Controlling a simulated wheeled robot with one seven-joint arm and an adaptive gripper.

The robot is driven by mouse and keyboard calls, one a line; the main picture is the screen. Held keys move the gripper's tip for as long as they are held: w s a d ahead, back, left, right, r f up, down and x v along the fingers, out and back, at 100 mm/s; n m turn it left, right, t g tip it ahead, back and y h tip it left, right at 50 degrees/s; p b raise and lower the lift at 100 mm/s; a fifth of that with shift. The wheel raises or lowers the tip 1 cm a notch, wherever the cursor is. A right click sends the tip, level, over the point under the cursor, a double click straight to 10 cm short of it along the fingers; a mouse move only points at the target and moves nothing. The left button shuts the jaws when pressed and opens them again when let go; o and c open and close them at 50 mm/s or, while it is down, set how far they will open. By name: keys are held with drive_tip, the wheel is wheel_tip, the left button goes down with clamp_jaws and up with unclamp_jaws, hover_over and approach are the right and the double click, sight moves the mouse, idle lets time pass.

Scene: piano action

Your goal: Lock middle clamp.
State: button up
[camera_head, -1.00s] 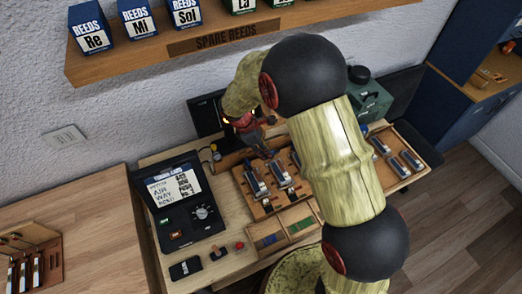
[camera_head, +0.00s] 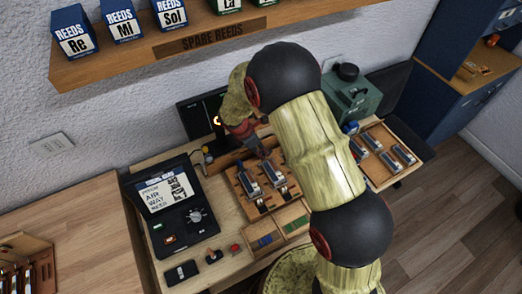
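A wooden board (camera_head: 261,207) on the bench carries metal clamp-like pieces in a row. The left one (camera_head: 249,184) and the one beside it (camera_head: 274,173) show clearly; anything further right is hidden behind my arm. I cannot tell which is the middle clamp or whether any is locked. My gripper (camera_head: 262,152) points down at the back edge of the board, just behind these two pieces. It is small and dark here, and I cannot tell whether its fingers are open or touching anything.
A black case with a screen and dial (camera_head: 183,215) stands left of the board. A tray with blue and green sections (camera_head: 276,233) lies in front. A tray with more metal pieces (camera_head: 378,180) is at right, and a green box (camera_head: 352,98) behind it. A shelf (camera_head: 160,50) hangs above.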

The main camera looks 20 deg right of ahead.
drive_tip(key=shift+f, duration=0.1)
drive_tip(key=shift+c, duration=0.9)
drive_tip(key=c, duration=0.4)
clamp_jaws()
